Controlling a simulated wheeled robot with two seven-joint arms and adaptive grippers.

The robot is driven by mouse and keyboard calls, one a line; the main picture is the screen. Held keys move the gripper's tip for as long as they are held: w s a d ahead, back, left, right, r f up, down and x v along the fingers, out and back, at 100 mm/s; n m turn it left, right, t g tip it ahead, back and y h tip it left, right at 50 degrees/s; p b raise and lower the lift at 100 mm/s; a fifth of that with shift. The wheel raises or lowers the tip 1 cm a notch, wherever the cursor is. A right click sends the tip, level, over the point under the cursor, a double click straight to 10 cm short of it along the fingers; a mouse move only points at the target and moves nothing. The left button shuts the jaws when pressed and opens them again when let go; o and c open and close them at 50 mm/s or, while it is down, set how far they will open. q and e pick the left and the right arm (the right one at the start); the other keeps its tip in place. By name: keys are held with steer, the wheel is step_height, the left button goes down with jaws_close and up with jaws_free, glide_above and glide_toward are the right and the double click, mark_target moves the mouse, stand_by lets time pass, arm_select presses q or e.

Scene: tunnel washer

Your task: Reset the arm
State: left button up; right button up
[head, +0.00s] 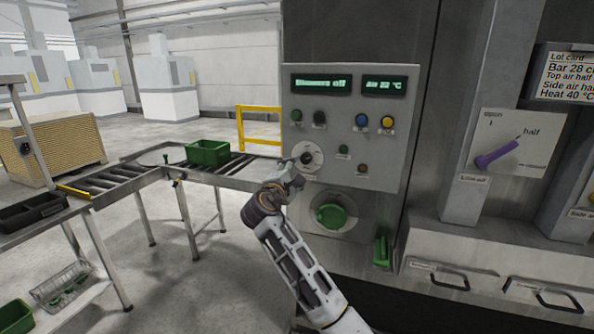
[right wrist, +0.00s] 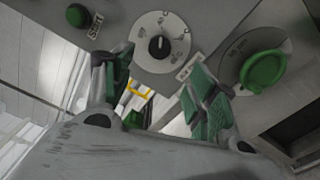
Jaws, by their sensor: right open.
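My right gripper (head: 290,172) is raised in front of the lower left of the grey control panel (head: 342,90). In the right wrist view its two green-padded fingers (right wrist: 165,100) are apart with nothing between them. A white dial with a black knob (head: 307,158) is just beyond the fingertips, and it also shows in the right wrist view (right wrist: 158,46). I cannot tell whether a fingertip touches the panel. My right arm (head: 298,262) reaches up from the bottom of the head view. My left gripper is not in view.
A large green knob (head: 331,215) is right of my gripper, with a green handle (head: 381,250) lower right. A purple lever (head: 497,154) is further right. A roller conveyor (head: 108,180) with a green crate (head: 208,152) is left. A yellow rail (head: 258,108) stands behind. Open floor lies between.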

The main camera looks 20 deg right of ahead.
steer(key=shift+s+a, duration=0.25)
steer(key=shift+s, duration=0.15)
steer(key=shift+m, duration=0.3)
